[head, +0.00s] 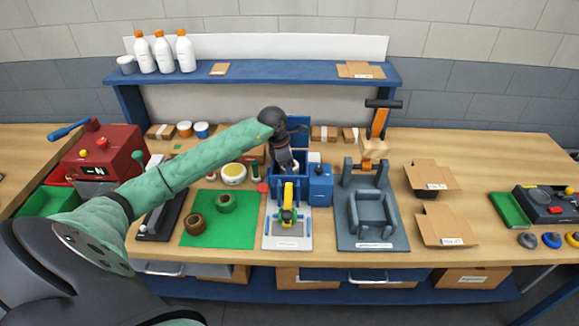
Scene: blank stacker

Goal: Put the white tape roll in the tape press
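My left arm, in a green sleeve, reaches from the left across the bench. Its dark gripper (286,164) points down at the back of a blue machine with a white base (289,242), which seems to be the tape press. A small whitish patch shows by the fingertips; I cannot tell if it is the white tape roll. The fingers are too small and partly hidden to read as open or shut. A brown roll (195,224) and a green roll (226,203) lie on a green mat (247,236). A round white-and-yellow item (233,174) sits behind the mat. My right gripper is out of view.
A grey fixture (372,212) stands right of the blue machine, with an orange-handled tool (379,125) behind it. Cardboard pieces (441,226) lie further right. A blue shelf (300,73) with white bottles (163,52) spans the back. A red machine (101,152) stands left.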

